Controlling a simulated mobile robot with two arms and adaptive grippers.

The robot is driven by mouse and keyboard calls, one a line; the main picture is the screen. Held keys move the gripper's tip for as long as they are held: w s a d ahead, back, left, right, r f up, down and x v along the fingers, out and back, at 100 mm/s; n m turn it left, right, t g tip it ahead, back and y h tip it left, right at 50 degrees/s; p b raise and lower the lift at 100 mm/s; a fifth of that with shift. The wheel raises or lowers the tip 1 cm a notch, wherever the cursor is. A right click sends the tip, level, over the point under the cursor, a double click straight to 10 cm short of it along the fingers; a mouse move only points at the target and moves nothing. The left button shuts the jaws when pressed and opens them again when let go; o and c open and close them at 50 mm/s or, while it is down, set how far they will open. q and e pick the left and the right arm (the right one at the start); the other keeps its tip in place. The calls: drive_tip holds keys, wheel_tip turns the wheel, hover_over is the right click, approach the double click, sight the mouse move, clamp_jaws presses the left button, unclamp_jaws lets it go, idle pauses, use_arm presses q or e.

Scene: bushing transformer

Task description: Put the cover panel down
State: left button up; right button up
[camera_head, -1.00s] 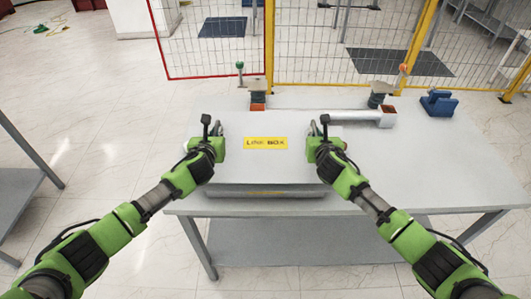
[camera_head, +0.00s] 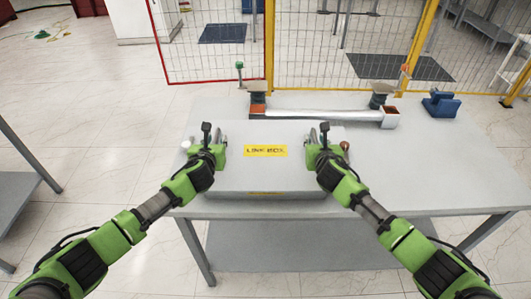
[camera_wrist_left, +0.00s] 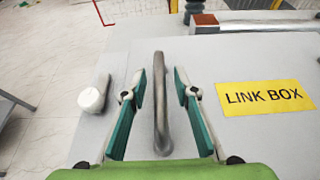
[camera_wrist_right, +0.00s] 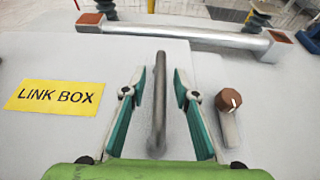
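The grey cover panel (camera_head: 265,174) with a yellow LINK BOX label (camera_head: 266,151) lies level at the near edge of the table. My left gripper (camera_head: 221,140) is over its left side. In the left wrist view a grey handle (camera_wrist_left: 161,105) stands between the open fingers, with a gap on both sides. My right gripper (camera_head: 311,140) is over its right side. In the right wrist view the other handle (camera_wrist_right: 158,105) stands between the open fingers, also clear of them. What lies under the panel is hidden.
On the grey table (camera_head: 450,180), a metal bar (camera_head: 330,114) with dark insulators lies behind the panel. A blue block (camera_head: 440,104) is at the back right. A white knob (camera_wrist_left: 92,98) and a brown knob (camera_wrist_right: 229,100) flank the handles. The table's right side is clear.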

use_arm(q)
drive_tip(key=shift+s, duration=0.15)
drive_tip(key=v, duration=1.2)
drive_tip(key=shift+r, duration=0.1)
use_arm(e)
drive_tip(key=v, duration=1.2)
